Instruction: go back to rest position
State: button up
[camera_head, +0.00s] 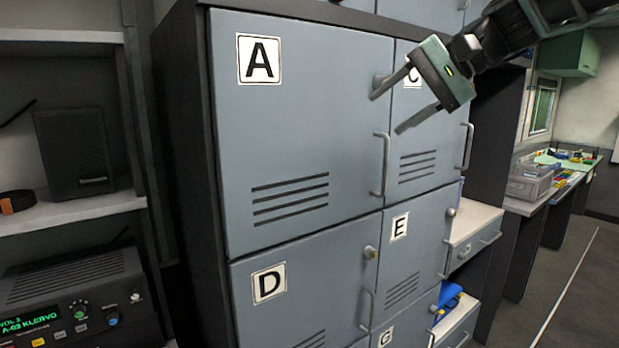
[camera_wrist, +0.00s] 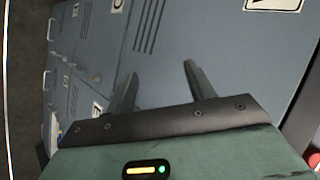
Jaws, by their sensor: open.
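My gripper (camera_head: 388,112) is in the upper middle of the head view, in front of the lockers near doors A and C. Its two fingers are apart with nothing between them. In the wrist view my gripper (camera_wrist: 157,80) also shows open and empty, with grey locker doors behind it. Locker door A (camera_head: 290,140) is shut, with a knob and a bar handle at its right edge. Locker door C (camera_head: 425,150) looks shut, and my gripper partly covers its label. I cannot tell whether the fingers touch a door.
Doors D (camera_head: 310,295) and E (camera_head: 410,240) look shut. A shelf with a black speaker (camera_head: 75,150) and a radio (camera_head: 75,300) stands at the left. Free floor (camera_head: 570,300) lies at the lower right.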

jog(key=s+a+f+n+g+h, duration=0.2)
jog(key=s+a+f, duration=0.1)
jog(key=s+f, duration=0.55)
jog(key=s+a+f+n+g+h, duration=0.1)
jog(key=s+a+f+n+h, duration=0.15)
jog(key=s+f, duration=0.65)
jog(key=s+d+f+n+h, duration=0.2)
jog(key=s+f, duration=0.4)
jog(key=s, duration=0.1)
jog(key=s+d+f+n+h, duration=0.2)
jog(key=s+d+f+n, duration=0.1)
jog(key=s+f, duration=0.4)
jog(key=shift+s+d+n+g, duration=0.15)
jog(key=shift+n+g, duration=0.15)
jog(key=shift+n, duration=0.05)
jog(key=shift+f+h, duration=0.1)
jog(key=shift+h, duration=0.15)
